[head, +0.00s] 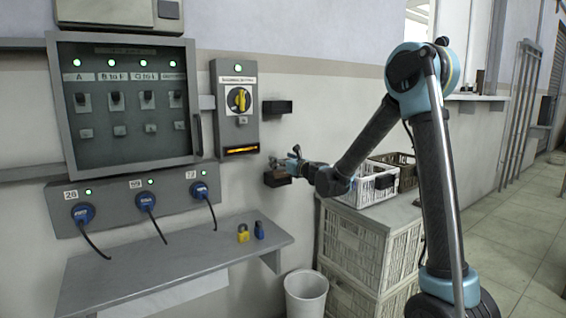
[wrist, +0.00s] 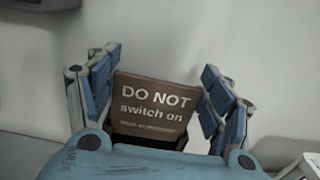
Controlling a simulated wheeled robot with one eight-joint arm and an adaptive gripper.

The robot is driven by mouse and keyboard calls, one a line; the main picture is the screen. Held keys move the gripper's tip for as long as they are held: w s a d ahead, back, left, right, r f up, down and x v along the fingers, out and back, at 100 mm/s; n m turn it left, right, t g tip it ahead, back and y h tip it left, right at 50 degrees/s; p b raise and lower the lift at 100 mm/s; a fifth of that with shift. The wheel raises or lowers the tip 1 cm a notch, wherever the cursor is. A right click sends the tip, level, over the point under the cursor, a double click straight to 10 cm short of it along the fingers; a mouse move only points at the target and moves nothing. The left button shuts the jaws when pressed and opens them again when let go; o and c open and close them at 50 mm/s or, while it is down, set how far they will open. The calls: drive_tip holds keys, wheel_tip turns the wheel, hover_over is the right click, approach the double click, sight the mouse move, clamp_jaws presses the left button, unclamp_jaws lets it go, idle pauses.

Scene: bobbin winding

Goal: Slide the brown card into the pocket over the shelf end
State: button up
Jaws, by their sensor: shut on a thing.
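The brown card (wrist: 150,108) reads "DO NOT switch on" and stands between the blue-padded fingers of my gripper (wrist: 158,90) in the wrist view. My gripper is shut on it, with the printed face towards the wrist camera. In the head view my gripper (head: 287,164) is close to the wall, right at the lower dark pocket (head: 277,180), which is above the right end of the grey shelf (head: 190,262). The card is too small there to tell from the pocket. Whether its lower edge is inside the pocket cannot be told.
A second dark pocket (head: 277,107) is higher on the wall, beside the box with the yellow rotary switch (head: 239,99). A yellow padlock (head: 243,233) and a blue padlock (head: 259,230) are on the shelf. Crates (head: 358,184) stand right, under my arm; a white bin (head: 306,294) stands below.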

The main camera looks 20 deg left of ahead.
drive_tip(key=shift+f, duration=0.65)
drive_tip(key=shift+f, duration=0.35)
drive_tip(key=shift+f, duration=0.3)
drive_tip(key=shift+f, duration=0.3)
idle(0.4)
drive_tip(key=o, duration=1)
drive_tip(key=shift+s+d, duration=0.1)
